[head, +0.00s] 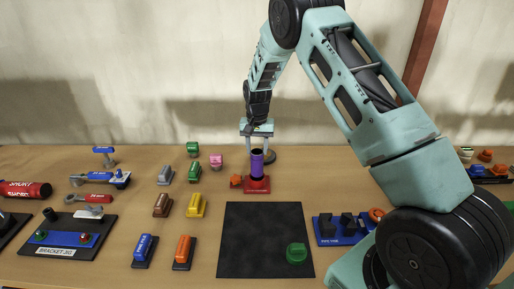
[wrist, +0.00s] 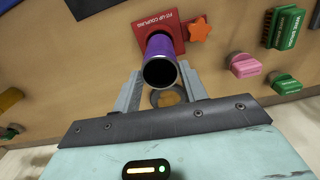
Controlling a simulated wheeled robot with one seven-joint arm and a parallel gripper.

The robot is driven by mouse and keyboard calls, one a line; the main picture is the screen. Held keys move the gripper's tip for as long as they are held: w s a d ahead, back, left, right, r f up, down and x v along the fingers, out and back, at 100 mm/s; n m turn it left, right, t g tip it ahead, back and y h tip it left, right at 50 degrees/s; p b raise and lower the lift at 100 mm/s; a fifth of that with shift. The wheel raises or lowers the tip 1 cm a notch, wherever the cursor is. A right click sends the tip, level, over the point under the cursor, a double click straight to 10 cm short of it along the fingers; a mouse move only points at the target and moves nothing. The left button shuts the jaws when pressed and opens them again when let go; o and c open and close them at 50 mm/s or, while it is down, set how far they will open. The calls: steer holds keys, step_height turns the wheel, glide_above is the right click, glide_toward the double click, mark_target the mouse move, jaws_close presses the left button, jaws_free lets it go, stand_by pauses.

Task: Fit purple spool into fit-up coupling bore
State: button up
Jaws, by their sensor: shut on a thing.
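The purple spool (head: 257,165) is an upright hollow tube with a dark open top end. It stands over the red fit-up coupling (head: 257,187), its lower end meeting the coupling's collar; how deep it sits in the bore is hidden. My gripper (head: 258,146) is above the coupling, pointing down, its fingers on either side of the spool's upper part. In the wrist view my gripper (wrist: 161,78) is shut on the purple spool (wrist: 162,48), whose open end faces the camera. The red coupling (wrist: 174,18) with its label shows beyond the spool.
An orange star-shaped piece (head: 236,181) lies close to the coupling's left. A pink piece (head: 216,161) and green blocks (head: 194,172) stand farther left. A black mat (head: 255,235) with a green knob (head: 296,253) lies in front. A blue fixture (head: 340,231) is at front right.

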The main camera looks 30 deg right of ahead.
mark_target(257, 157)
steer(key=shift+f+b, duration=1.4)
steer(key=shift+f, duration=0.9)
steer(key=o, duration=1.3)
steer(key=shift+c, duration=0.2)
steer(key=shift+r, duration=0.1)
step_height(257, 157, up, 5)
steer(key=p, duration=0.3)
step_height(257, 157, up, 17)
steer(key=b, duration=0.4)
steer(key=shift+r+b, duration=0.15)
steer(key=shift+b, duration=0.2)
